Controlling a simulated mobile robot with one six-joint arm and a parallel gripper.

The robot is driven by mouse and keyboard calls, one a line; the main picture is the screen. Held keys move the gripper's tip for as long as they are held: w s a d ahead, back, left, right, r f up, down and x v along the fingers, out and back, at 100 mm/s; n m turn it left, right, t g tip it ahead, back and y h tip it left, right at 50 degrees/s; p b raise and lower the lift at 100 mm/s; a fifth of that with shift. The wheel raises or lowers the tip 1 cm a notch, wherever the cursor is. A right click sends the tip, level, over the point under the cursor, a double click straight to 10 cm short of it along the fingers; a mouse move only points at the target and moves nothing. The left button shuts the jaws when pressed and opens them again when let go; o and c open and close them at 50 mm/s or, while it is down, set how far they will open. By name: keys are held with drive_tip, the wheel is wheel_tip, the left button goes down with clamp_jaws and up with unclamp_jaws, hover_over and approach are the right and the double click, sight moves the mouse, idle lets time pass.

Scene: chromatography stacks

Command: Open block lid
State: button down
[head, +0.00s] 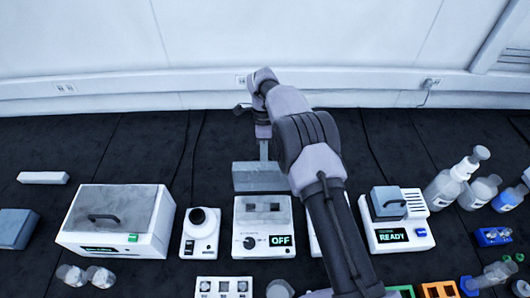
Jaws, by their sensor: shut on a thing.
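The white block unit (262,242) with a knob and a green "OFF" display stands in the middle of the bench. Its grey top face with dark openings is uncovered. A grey lid panel (257,179) stands raised at the unit's back edge, apparently swung up. My gripper (264,140) is above and behind this panel, shut on the lid at its upper side. The fingers are small and partly hidden by my wrist, so the exact grip point cannot be made out.
A white box with a grey handled lid (116,200) and a small round-topped device (201,232) stand left. Right of my arm is a "READY" unit (398,236) with a closed grey lid, then several bottles (446,186). Bare dark bench lies behind, up to the wall.

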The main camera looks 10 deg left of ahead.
drive_tip(key=shift+w+a+r, duration=0.1)
drive_tip(key=shift+w+r, duration=0.1)
drive_tip(key=shift+w, duration=0.1)
drive_tip(key=c, duration=1.6)
unclamp_jaws()
drive_tip(key=shift+o, duration=0.5)
drive_tip(key=shift+f, duration=0.2)
drive_tip(key=shift+r, duration=0.1)
drive_tip(key=p+v, duration=0.2)
drive_tip(key=v, duration=0.5)
drive_tip(key=shift+r, duration=0.25)
